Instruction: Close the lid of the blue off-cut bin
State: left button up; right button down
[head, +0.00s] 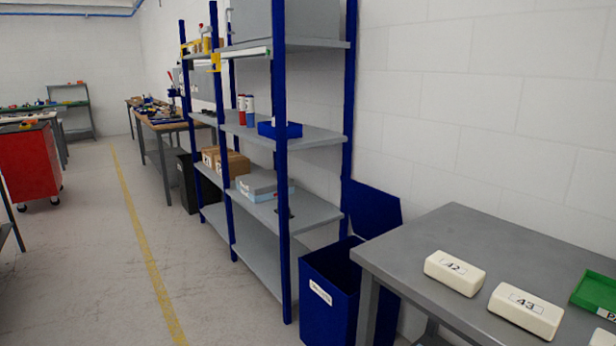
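The blue off-cut bin (327,296) stands on the floor between the shelf rack and the grey table, with a white label on its front. Its blue lid (371,209) stands up at the back of the bin, open and leaning near the white wall. Part of the bin's right side is hidden behind the table's corner and leg. Neither of my grippers shows in the head view.
The grey table (471,248) at the right holds foam blocks marked 42 (455,272) and 43 (525,311) and a green tray (596,291). A blue-posted shelf rack (281,170) stands just left of the bin. The floor (90,270) at the left is clear.

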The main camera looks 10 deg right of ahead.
aim_at(372, 213)
jog(key=u, duration=0.75)
jog(key=i, duration=1.1)
jog(key=z, duration=0.35)
jog(key=i, duration=0.95)
jog(key=z, duration=1.05)
